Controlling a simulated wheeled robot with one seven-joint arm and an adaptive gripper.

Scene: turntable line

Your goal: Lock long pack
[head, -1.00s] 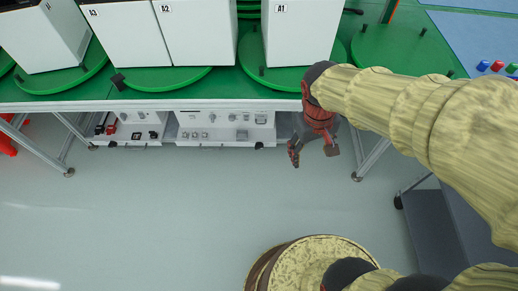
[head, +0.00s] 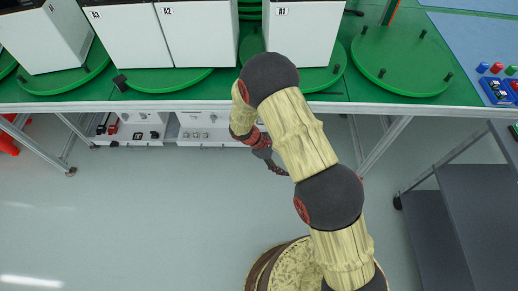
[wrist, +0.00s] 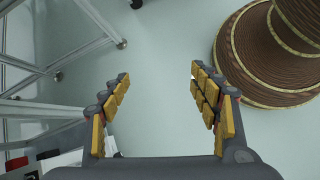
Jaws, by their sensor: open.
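Tall white packs stand on green round turntables on the green table at the top of the head view. The pack labelled A1 (head: 300,32) stands on a turntable (head: 322,80), behind my arm. The packs A2 (head: 197,35) and A3 (head: 122,36) stand to its left, and another white pack (head: 42,38) is farther left. I cannot tell which is the long pack. My gripper (head: 278,163) hangs in front of the table edge, below the tabletop, partly hidden by my arm. In the wrist view my gripper (wrist: 155,95) is open and empty, with bare floor between its fingers.
An empty turntable (head: 400,58) with short black pegs is at the right. Blue boxes with coloured buttons (head: 497,90) sit at the right table edge. A grey cart (head: 470,200) stands at the right. The floor (head: 130,220) in front of the table is clear.

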